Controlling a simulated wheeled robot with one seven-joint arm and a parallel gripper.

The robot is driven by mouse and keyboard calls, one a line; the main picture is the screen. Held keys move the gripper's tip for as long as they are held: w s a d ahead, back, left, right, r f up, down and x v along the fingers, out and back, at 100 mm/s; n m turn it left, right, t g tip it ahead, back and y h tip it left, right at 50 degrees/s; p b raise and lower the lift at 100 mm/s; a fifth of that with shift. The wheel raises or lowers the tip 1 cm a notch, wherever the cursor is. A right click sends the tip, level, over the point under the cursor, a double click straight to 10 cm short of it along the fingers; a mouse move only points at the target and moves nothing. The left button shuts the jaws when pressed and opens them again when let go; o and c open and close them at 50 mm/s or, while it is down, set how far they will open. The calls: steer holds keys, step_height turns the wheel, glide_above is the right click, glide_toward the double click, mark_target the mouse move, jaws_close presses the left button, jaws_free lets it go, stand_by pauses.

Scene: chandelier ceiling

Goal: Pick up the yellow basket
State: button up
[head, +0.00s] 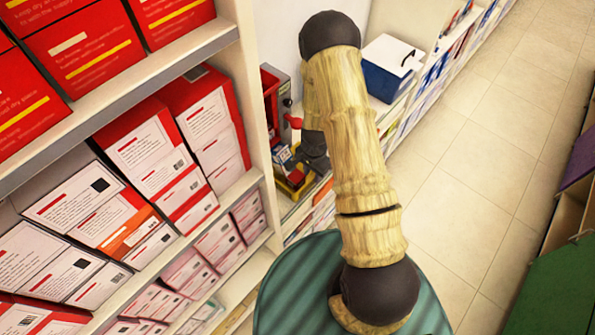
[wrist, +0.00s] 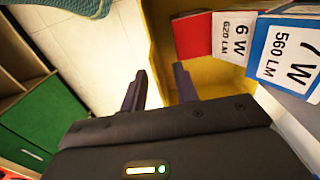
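The yellow basket (wrist: 215,74) fills the middle of the wrist view and holds small light-bulb boxes: a red one marked 6 W (wrist: 193,36) and a blue one marked 7 W (wrist: 288,58). In the head view the basket (head: 293,186) shows small on the shelf, partly hidden behind my arm. My gripper (wrist: 159,69) is open, its two dark fingers apart. The left finger overlaps the pale floor and the right finger overlaps the yellow, with the basket's near edge between them in the picture. I cannot tell whether either finger touches it.
A red and black machine (head: 276,100) stands behind the basket. A blue and white box (head: 390,68) sits on the shelf farther along. Shelves of red and white cartons (head: 150,150) rise at left. The tiled aisle (head: 480,130) is clear; a green cabinet (head: 560,275) stands at right.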

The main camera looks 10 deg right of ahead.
steer(key=shift+f, duration=0.7)
steer(key=shift+s, duration=0.1)
steer(key=shift+s, duration=0.1)
jaws_close()
stand_by(1.0)
